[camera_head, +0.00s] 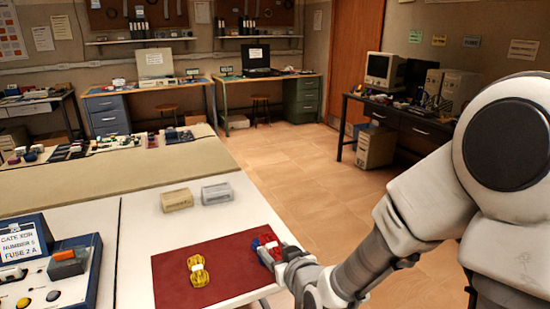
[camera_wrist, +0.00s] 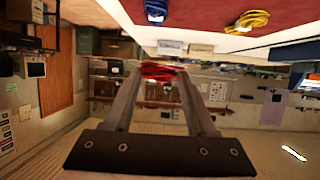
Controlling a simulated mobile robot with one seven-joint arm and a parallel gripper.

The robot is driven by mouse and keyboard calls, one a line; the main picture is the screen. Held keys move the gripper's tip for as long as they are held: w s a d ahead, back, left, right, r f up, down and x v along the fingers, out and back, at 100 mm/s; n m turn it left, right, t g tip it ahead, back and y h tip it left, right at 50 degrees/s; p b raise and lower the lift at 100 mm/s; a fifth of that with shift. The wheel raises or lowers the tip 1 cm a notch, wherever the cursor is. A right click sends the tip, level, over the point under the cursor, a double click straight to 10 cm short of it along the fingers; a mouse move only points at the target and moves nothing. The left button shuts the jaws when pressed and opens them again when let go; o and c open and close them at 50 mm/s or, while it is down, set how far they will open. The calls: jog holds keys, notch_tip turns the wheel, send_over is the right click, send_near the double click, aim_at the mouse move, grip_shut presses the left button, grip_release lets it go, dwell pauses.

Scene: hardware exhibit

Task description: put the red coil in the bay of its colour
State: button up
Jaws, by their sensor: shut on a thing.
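The red coil (camera_wrist: 161,72) is between the fingertips of my gripper (camera_wrist: 160,80) in the wrist view, and the jaws are shut on it. In the head view the red coil (camera_head: 268,239) shows small at my gripper (camera_head: 270,250), by the right edge of the dark red mat (camera_head: 225,287). The blue coil (camera_head: 256,244) is close beside it in the picture; it also shows on the mat in the wrist view (camera_wrist: 156,11). The yellow coil (camera_head: 199,271) lies on the mat to the left. I cannot make out a red bay.
Two small blocks, one beige (camera_head: 177,200) and one grey (camera_head: 216,193), stand behind the mat on the white table (camera_head: 140,240). A blue-framed panel (camera_head: 60,285) with a label and switches is at the left. Tiled floor lies open beyond the table.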

jog(key=w+d+m+h+p, duration=0.2)
jog(key=d+p, duration=0.3)
jog(key=d, duration=0.2)
jog(key=w+d+r+m+t+h+p, duration=0.1)
jog(key=w+d+m+h+p, duration=0.1)
jog(key=d, duration=0.5)
jog(key=w+h+p, duration=0.1)
jog(key=p, duration=0.1)
jog(key=shift+d+m+p, duration=0.3)
jog(key=shift+d+p, duration=0.05)
jog(key=shift+p, duration=0.05)
jog(key=shift+w+r, duration=0.1)
jog(key=n+g+y+b, duration=0.1)
jog(key=n+y+b, duration=0.45)
jog(key=b, duration=0.75)
send_over(236, 269)
notch_tip(236, 269, down, 8)
jog(key=shift+w+f, duration=0.1)
jog(key=shift+f, duration=2.05)
